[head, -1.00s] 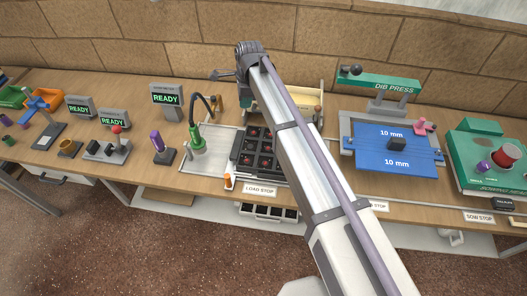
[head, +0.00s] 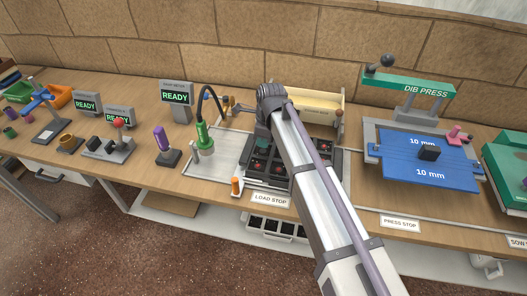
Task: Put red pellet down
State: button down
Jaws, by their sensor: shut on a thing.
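My gripper (head: 263,141) points down over the back left part of a black tray (head: 246,152) with square compartments. It is shut on a red pellet, but its fingertips and the pellet between them are too small and dark to make out. Several compartments show small red pellets (head: 258,165). I cannot tell whether the held pellet touches the tray.
A green lamp-like tool (head: 203,137) on a bent black neck stands left of the tray. A small orange peg (head: 236,187) stands at its front left. A cream bin (head: 318,103) is behind.

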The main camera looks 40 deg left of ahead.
aim_at(268, 152)
notch_tip(268, 152, down, 3)
jog(key=shift+b, duration=0.75)
jog(key=shift+r, duration=0.25)
jog(key=shift+f, duration=0.2)
jog(key=c, duration=1.5)
grip_release()
jog(key=shift+o, duration=0.2)
jog(key=shift+r, duration=0.1)
notch_tip(268, 152, up, 12)
jog(key=d+p, duration=0.1)
jog(key=p, duration=1.1)
jog(key=shift+w, duration=0.3)
jog(key=shift+d, duration=0.15)
